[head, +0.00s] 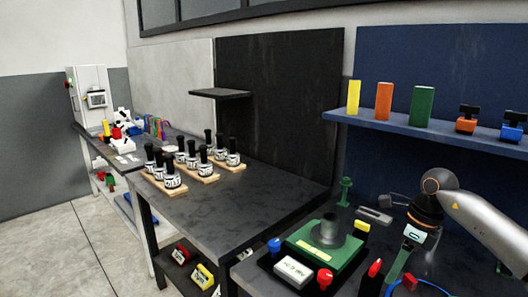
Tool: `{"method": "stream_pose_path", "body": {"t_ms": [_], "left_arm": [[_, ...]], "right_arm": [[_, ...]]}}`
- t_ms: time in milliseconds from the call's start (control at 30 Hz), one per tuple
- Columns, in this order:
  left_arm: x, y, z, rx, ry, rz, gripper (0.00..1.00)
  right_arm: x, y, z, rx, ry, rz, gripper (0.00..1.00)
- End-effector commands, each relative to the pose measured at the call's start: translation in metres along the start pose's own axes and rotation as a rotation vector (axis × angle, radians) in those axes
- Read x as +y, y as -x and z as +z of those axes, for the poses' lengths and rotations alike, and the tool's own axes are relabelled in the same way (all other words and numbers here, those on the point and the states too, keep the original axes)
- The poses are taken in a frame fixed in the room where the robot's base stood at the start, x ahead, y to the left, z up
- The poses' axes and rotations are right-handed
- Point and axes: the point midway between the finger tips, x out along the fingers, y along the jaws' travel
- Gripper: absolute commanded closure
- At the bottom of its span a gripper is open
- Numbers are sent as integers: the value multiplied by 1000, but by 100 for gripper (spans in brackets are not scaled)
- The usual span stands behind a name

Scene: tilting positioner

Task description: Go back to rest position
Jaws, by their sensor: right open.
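My right arm comes in from the right edge, silver with a dark wrist and orange rings. My right gripper (402,262) hangs below that wrist at the lower right, over the dark bench; its jaws are open and I see nothing held. Its fingertips are hard to make out against the clutter. A green fixture (318,258) with a grey cylinder (328,231) on top stands to the left of the gripper, apart from it. A white display box (293,271) sits at its front, between a blue knob (274,246) and a red knob (325,279). My left gripper does not show.
A blue shelf (440,134) with yellow, orange and green blocks and two clamp-like pieces hangs behind my right arm. A red-tipped item (375,268) stands near the gripper. A dark table (255,200) carries several black-topped bottles on wooden racks; its right part is clear.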

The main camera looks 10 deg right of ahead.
Motion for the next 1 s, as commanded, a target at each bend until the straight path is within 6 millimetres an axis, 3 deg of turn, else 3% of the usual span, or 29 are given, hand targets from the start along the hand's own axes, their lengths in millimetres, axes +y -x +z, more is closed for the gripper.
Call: {"method": "stream_pose_path", "body": {"t_ms": [33,167,233,400,500,633,767,867,1000], "left_arm": [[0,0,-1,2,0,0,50],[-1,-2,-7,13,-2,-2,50],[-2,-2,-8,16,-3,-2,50],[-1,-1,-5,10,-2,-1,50],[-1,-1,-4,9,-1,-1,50],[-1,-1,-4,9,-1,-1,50],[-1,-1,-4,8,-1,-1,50],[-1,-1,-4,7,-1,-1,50],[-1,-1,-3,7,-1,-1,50]], "right_arm": [[18,-22,15,-46,19,59,50],[74,-68,58,-214,27,242,50],[114,-90,82,-325,-1,373,50],[200,-112,128,-589,-191,721,50],[232,-112,146,-721,-380,922,50],[248,-109,157,-859,-703,1159,50],[240,-118,151,-949,-1103,1351,50],[224,-138,133,-981,-1455,1456,50],[204,-185,88,-966,-1980,1526,50]]}}
